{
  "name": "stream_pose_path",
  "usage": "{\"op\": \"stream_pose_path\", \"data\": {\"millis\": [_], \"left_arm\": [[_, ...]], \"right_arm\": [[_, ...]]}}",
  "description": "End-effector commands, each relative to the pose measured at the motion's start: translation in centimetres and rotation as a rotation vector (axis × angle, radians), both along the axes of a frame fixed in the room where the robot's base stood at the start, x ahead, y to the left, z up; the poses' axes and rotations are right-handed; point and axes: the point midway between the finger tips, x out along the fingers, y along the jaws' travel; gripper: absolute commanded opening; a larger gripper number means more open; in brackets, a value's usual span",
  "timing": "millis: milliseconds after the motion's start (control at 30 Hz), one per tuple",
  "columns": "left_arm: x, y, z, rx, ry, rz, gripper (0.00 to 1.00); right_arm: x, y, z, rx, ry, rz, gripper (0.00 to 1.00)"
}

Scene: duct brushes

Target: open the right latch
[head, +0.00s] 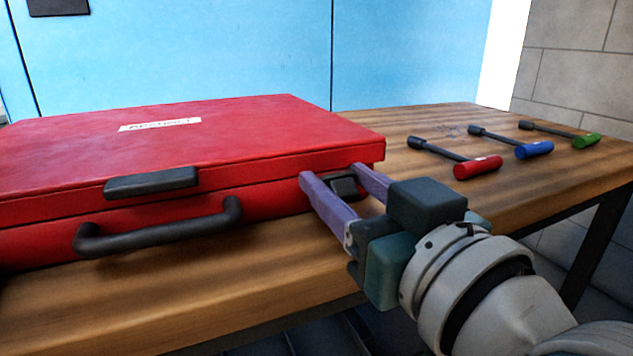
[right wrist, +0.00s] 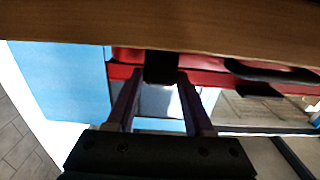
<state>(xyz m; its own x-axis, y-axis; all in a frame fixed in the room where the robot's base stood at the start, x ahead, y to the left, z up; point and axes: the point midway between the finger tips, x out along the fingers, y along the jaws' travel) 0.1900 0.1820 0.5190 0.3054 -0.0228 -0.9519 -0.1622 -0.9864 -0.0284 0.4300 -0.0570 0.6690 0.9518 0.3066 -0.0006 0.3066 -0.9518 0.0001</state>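A closed red case (head: 60,180) lies on the wooden table, filling the left of the head view. Its right latch (head: 343,187) is a small black block on the front face near the right corner. The latch also shows in the right wrist view (right wrist: 161,67). My right gripper (head: 332,173) is open, its two purple fingers on either side of the latch. In the right wrist view, the fingertips (right wrist: 160,77) flank the latch closely; I cannot tell whether they touch it. My left gripper is not in view.
A black carry handle (head: 165,232) and a black lid tab (head: 150,182) are on the case front, left of the latch. Red (head: 477,167), blue (head: 534,149) and green (head: 585,141) handled brushes lie at the right on the table (head: 410,220). Wood between case and brushes is clear.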

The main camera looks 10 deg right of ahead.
Motion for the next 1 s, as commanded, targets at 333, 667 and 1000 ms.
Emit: {"op": "stream_pose_path", "data": {"millis": [333,667,1000], "left_arm": [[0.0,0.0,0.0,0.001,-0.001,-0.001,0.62],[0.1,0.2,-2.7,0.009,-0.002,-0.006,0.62],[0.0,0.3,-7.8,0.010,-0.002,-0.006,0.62]], "right_arm": [[0.0,0.0,0.0,0.000,0.000,-0.001,0.06],[-0.2,-0.1,-1.4,0.024,-0.089,0.000,0.00],[-0.8,-0.3,-2.0,0.104,-0.333,0.000,0.00]]}}
